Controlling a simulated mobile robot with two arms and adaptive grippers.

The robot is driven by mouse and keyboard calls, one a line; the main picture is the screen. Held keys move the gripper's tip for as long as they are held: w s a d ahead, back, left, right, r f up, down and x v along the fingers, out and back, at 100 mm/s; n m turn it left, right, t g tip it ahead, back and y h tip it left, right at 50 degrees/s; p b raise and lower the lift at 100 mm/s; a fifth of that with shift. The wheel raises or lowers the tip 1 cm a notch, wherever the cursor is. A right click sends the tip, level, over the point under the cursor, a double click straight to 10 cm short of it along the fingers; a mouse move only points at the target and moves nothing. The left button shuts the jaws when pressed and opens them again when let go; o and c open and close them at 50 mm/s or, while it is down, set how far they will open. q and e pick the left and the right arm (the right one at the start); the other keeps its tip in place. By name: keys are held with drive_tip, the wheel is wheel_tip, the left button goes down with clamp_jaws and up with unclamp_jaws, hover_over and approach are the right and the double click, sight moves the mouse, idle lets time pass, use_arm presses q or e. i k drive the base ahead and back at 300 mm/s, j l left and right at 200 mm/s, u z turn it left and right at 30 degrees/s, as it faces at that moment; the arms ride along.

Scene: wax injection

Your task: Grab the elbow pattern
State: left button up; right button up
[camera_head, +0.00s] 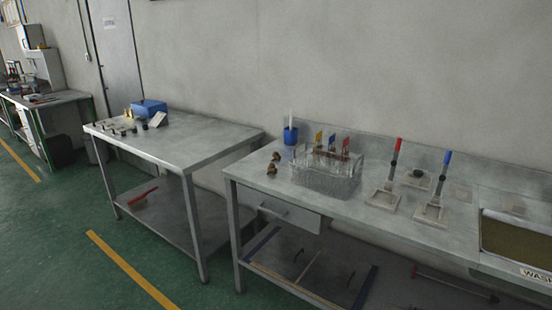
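Two small brown curved pieces lie close together near the back left corner of the right-hand steel table. One piece (275,156) is a little farther back and the other piece (271,169) is nearer the front. They may be elbow patterns, but they are too small to tell for sure. Neither of my grippers shows in the head view.
The steel table (335,212) also bears a clear rack (325,180), a blue cup (290,136), red-handled (397,147) and blue-handled (446,160) tools, and a basin (515,240). A second table (190,140) with a blue box (149,108) stands left. Green floor lies in front.

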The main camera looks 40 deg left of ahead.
sight(275, 156)
drive_tip(key=u, duration=0.35)
drive_tip(key=i+j+u, duration=0.1)
drive_tip(key=u, duration=0.35)
drive_tip(key=i+u, duration=0.4)
drive_tip(key=i+l+u, duration=0.1)
drive_tip(key=u, duration=0.35)
drive_tip(key=i+l+u, duration=0.15)
drive_tip(key=u, duration=0.25)
drive_tip(key=i, duration=0.1)
